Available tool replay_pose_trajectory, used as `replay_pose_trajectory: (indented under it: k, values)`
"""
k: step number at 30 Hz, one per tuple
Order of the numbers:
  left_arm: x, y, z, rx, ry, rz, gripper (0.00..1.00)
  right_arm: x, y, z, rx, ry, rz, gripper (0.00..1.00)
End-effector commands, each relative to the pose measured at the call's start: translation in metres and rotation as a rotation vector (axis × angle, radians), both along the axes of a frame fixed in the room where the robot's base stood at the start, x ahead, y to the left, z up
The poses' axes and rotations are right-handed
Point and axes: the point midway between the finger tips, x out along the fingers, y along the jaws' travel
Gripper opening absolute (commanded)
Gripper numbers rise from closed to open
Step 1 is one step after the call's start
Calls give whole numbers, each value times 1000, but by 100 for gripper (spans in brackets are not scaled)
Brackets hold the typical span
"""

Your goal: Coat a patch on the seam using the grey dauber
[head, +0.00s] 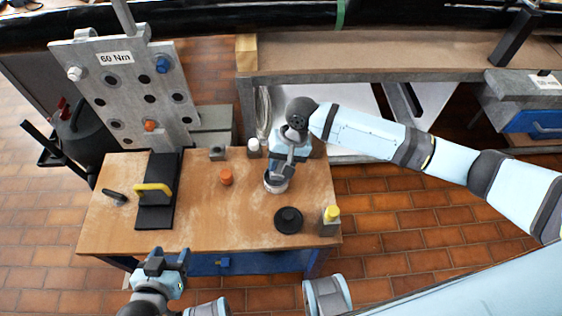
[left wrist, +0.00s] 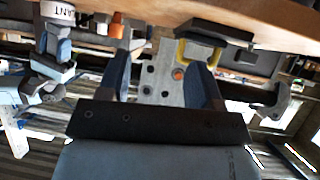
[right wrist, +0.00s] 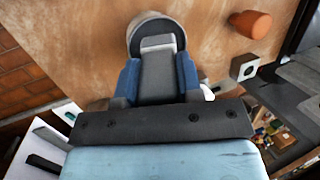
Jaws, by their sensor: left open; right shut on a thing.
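The grey dauber (right wrist: 158,72) is held between the blue fingers of my right gripper (right wrist: 158,95). In the head view, my right gripper (head: 283,170) points down over a pale pot (head: 276,183) on the wooden table. The dauber's lower end is at the pot's mouth in the right wrist view (right wrist: 153,22); how deep it reaches is hidden. The pot's label, ending "LANT", shows in the left wrist view (left wrist: 57,11). My left gripper (head: 172,260) is open and empty before the table's front edge. I cannot make out the seam.
The table (head: 205,225) holds a black lid-like disc (head: 288,219), an orange cap (head: 226,177), a yellow-topped item (head: 332,213) and a black pad (head: 157,212) with a yellow handle (head: 152,188). A bolted grey plate (head: 122,85), marked 60 Nm, stands behind.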

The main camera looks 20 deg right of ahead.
Motion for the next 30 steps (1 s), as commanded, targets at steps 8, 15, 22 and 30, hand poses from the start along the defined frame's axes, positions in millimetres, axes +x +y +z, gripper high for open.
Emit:
replay_pose_trajectory:
  k: [8,15,22,30]
  values:
    - [0,0,0,0,0,0,59,-2,-1,-3,-3,5,0,10]
    - [0,0,-1,-1,0,1,59,-2,-1,-3,-4,5,0,10]
    - [-2,2,1,-8,26,8,59,-2,-1,11,-3,5,0,10]
    - [-5,3,11,-16,61,22,59,-1,0,34,0,3,0,10]
